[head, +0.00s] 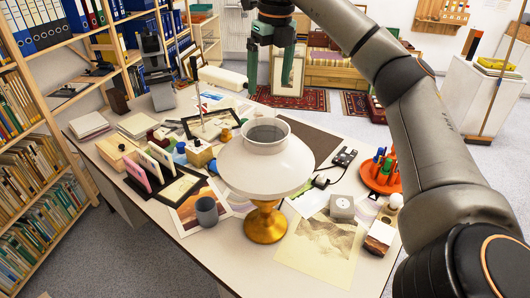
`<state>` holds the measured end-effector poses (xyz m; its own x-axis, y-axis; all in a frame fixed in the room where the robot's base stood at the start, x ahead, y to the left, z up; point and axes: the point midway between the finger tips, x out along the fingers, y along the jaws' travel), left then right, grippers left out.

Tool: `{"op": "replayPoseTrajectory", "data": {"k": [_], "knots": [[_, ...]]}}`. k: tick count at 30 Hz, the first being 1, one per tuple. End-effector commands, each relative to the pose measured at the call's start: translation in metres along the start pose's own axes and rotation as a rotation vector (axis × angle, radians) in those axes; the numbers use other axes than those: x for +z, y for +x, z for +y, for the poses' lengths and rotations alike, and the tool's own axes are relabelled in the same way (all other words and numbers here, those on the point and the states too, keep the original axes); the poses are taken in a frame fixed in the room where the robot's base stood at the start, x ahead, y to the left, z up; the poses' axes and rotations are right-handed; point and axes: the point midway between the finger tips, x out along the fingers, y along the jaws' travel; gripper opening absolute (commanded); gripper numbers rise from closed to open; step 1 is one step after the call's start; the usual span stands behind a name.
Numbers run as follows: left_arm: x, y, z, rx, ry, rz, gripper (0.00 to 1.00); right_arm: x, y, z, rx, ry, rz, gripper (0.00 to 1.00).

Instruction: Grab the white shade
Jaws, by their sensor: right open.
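The white shade (262,167) is a wide, rounded lamp shade with an open cylindrical collar at its top. It sits upright on a brass-coloured lamp base (265,226) near the middle of the table. My right gripper (265,92) comes in from the top right with its green fingers pointing down. It is open and empty, and shows above the shade's collar in the picture, apart from it. My left gripper is not in view.
The table (212,256) is crowded with prints, a grey cup (207,211), a white cube-like object (342,208) and a round orange tray (371,182) of tools. A white desk-lamp head (222,77) stands left of my right gripper. Bookshelves line the left side.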

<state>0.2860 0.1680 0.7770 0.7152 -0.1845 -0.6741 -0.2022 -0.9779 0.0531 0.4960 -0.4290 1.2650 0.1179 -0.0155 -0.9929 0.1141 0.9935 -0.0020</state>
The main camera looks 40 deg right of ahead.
Motion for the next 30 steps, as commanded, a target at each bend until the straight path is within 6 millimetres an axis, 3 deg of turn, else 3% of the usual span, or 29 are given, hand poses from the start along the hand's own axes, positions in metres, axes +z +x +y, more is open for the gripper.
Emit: {"op": "replayPoseTrajectory", "data": {"k": [3, 14, 21, 30], "knots": [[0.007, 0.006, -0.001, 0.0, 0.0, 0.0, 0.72, -0.001, 0.027, 0.001, 0.001, -0.002, 0.003, 0.98], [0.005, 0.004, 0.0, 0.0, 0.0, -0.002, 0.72, -0.002, 0.057, 0.002, 0.001, -0.003, 0.002, 0.98], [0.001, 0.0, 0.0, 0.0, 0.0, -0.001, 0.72, -0.004, 0.091, 0.004, 0.001, -0.001, 0.001, 0.98], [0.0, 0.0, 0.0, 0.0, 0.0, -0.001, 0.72, -0.004, 0.1, 0.005, 0.003, -0.002, -0.002, 0.98]]}}
